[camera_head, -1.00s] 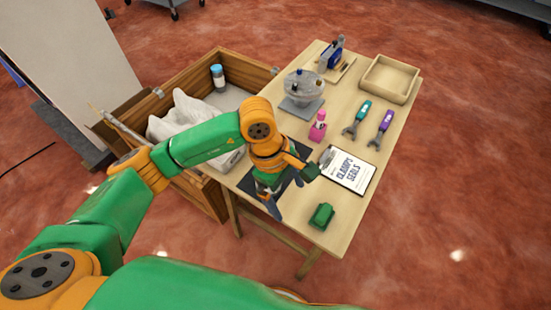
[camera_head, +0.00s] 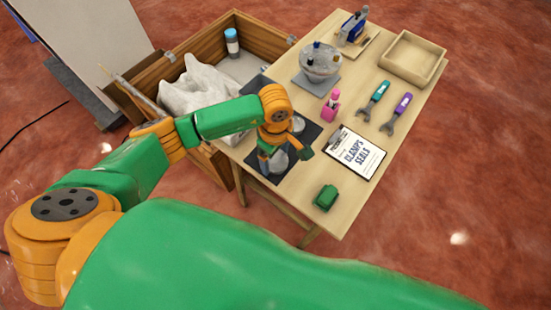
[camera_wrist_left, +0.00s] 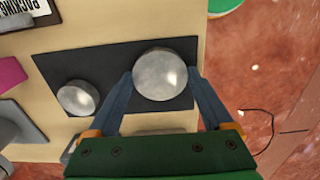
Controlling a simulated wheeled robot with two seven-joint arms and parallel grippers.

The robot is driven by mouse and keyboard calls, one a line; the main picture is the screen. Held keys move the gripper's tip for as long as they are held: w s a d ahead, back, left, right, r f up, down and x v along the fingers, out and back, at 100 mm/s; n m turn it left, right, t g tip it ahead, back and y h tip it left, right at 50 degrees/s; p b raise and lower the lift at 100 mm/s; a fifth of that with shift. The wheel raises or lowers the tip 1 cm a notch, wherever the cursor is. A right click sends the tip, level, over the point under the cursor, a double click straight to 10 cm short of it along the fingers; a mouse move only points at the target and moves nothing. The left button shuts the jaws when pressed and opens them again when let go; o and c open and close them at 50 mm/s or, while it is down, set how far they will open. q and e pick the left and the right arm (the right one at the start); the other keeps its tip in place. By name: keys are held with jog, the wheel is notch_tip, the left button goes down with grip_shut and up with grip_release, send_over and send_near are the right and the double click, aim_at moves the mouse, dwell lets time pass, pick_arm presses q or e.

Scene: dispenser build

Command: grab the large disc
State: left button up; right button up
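The large disc (camera_wrist_left: 160,75) is a round grey metal piece on a dark mat (camera_wrist_left: 105,58). In the head view the large disc (camera_head: 279,161) is partly hidden by my left gripper (camera_head: 274,158). In the left wrist view my left gripper (camera_wrist_left: 160,80) is open, with one blue-grey finger on each side of the large disc. I cannot tell whether the fingers touch it. A smaller grey disc (camera_wrist_left: 78,98) lies on the same mat, left of the large one. My right gripper is not in view.
A clipboard (camera_head: 355,154), a green block (camera_head: 325,197), a pink bottle (camera_head: 331,105), two wrenches (camera_head: 385,108), a wooden tray (camera_head: 413,58) and a round grey fixture (camera_head: 320,62) are on the table. A wooden crate (camera_head: 205,45) with a white bag stands at left.

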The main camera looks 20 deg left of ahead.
pick_arm(q)
jog(key=shift+w, duration=0.1)
grip_shut()
jog(key=shift+r, duration=0.1)
